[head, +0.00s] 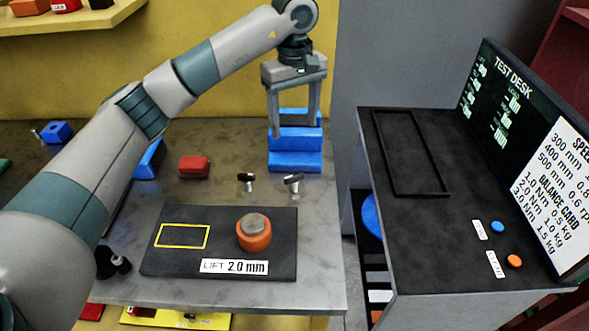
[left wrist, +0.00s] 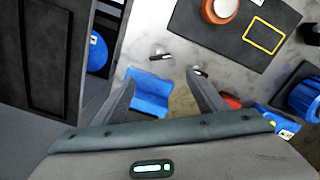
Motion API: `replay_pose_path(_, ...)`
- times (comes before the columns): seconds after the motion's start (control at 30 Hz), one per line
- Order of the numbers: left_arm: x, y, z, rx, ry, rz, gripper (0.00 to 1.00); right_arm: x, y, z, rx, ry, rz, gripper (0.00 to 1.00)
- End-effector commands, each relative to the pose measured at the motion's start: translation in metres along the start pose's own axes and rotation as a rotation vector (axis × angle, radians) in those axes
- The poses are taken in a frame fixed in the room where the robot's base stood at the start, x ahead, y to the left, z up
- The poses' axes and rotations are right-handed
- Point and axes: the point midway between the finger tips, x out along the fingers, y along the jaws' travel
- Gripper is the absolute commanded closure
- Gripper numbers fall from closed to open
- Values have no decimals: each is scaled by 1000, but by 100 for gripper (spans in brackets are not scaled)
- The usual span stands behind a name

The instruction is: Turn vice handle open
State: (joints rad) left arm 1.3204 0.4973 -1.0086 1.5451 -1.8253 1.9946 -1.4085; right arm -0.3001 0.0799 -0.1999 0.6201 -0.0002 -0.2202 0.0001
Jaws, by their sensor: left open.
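My left gripper (head: 293,132) is open and empty, pointing down over a blue stepped block (head: 295,161) at the back of the bench. In the left wrist view the block (left wrist: 150,94) shows beyond the gap between the fingertips (left wrist: 160,81); I cannot tell whether they touch it. Two small metal pieces with black ends, a left one (head: 247,181) and a right one (head: 293,183), are on the bench in front of the block. A small blue block (head: 59,132) with a short metal rod stands at the far left. I cannot tell for certain which part is the vice handle. My right gripper is out of view.
A dark plate (head: 190,266) with a yellow outline carries an orange knob with a grey top (head: 254,233). A red box (head: 194,167) sits behind it. A test desk (head: 400,240) stands right across a gap. The bench's right front is clear.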

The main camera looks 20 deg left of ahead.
Motion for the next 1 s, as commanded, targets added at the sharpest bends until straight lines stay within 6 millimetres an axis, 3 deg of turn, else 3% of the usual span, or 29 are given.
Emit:
replay_pose_path(0.27,37,-1,1,0,-4,-3,34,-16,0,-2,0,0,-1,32)
replay_pose_path(0.8,132,-1,2,1,-4,-2,34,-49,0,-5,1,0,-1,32)
replay_pose_path(1.0,155,0,1,0,-3,0,34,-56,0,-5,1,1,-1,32)
